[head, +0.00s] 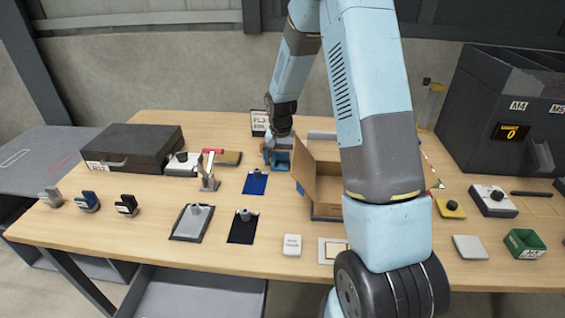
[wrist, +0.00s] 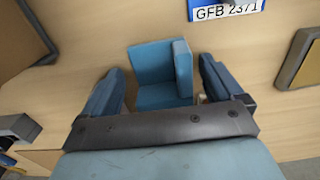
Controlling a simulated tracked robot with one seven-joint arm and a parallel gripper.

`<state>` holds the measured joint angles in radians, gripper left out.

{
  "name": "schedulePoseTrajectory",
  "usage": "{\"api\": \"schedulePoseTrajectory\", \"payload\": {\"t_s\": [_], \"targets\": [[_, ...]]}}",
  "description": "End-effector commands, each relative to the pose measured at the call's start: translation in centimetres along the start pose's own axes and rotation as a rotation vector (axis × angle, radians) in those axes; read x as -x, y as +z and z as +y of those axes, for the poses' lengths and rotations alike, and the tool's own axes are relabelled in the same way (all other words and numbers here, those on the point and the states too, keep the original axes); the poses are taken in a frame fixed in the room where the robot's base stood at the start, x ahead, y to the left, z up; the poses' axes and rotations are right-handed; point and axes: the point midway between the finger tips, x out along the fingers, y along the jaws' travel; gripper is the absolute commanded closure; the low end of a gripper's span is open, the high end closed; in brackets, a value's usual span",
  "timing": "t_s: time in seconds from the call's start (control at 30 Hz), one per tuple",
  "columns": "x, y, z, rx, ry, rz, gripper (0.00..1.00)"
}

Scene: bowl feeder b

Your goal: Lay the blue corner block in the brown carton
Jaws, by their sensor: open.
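The blue corner block (wrist: 150,62) shows in the wrist view as upright walls meeting at a corner above a blue base. My gripper (wrist: 161,66) is open, with one finger on each side of the block and a visible gap at the left finger. In the head view my gripper (head: 277,158) is low over the table, just left of the brown carton (head: 329,190). There I cannot clearly separate the block from the blue gripper parts. The carton is open, with a flap raised on its left side; my arm hides its right part.
A blue-and-white card reading GFB 2371 (wrist: 226,11) lies beyond the block. A blue plate (head: 255,183) and a black plate (head: 243,228) lie left of the carton. A black case (head: 133,147) stands at the back left.

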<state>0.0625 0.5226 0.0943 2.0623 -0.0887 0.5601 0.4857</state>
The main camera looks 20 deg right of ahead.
Motion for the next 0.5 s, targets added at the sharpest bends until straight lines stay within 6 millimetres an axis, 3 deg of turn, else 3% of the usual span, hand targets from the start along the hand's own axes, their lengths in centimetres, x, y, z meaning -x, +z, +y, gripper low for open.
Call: {"api": "schedulePoseTrajectory", "payload": {"t_s": [0.07,0.5], "targets": [[0.02,-0.01,0.01,0.0,0.0,0.0,0.1],[0.03,-0.02,0.05,-0.001,0.0,0.0,0.52]]}}
